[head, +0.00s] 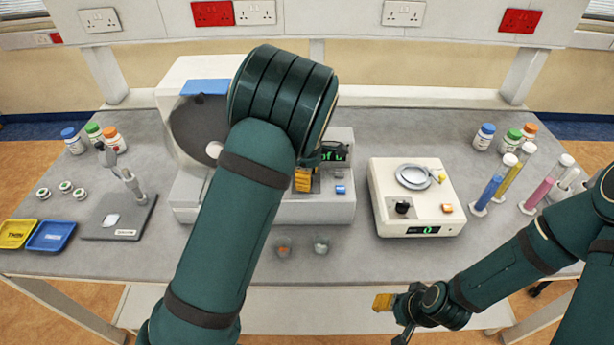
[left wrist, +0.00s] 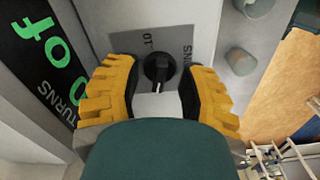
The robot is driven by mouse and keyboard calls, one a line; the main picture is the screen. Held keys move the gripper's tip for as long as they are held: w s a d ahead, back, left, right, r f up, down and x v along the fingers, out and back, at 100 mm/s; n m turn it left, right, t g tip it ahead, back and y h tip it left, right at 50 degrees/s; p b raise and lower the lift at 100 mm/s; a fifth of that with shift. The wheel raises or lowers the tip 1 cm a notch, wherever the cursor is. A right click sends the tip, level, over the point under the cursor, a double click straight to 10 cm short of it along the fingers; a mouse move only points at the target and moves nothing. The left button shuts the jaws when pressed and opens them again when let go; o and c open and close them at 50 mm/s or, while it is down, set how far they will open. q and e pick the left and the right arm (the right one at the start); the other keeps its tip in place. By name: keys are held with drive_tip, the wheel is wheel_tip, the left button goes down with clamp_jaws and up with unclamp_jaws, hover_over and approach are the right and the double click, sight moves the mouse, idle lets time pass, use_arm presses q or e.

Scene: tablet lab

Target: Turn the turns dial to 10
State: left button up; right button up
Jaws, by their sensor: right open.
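The turns dial (left wrist: 159,68) is a black knob with a white pointer, on a grey plate marked "10" and "TURNS". In the left wrist view the pointer faces the bottom of the picture, away from the "10". My left gripper (head: 305,180) is at the front of the white machine (head: 320,210). Its two yellow fingers stand apart on either side of the dial, with a visible gap to it. In the head view the dial is hidden by my left arm and gripper. A green-lit display (left wrist: 45,60) is beside the dial. My right gripper (head: 392,318) is open and empty, below the bench's front edge.
A white device (head: 415,222) with a round pan and a black knob stands right of the machine. Tubes (head: 487,192) and bottles (head: 484,137) stand at the right. A stand (head: 118,215) and blue and yellow trays (head: 50,237) are at the left. The bench front is mostly clear.

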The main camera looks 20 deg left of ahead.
use_arm(q)
clamp_jaws()
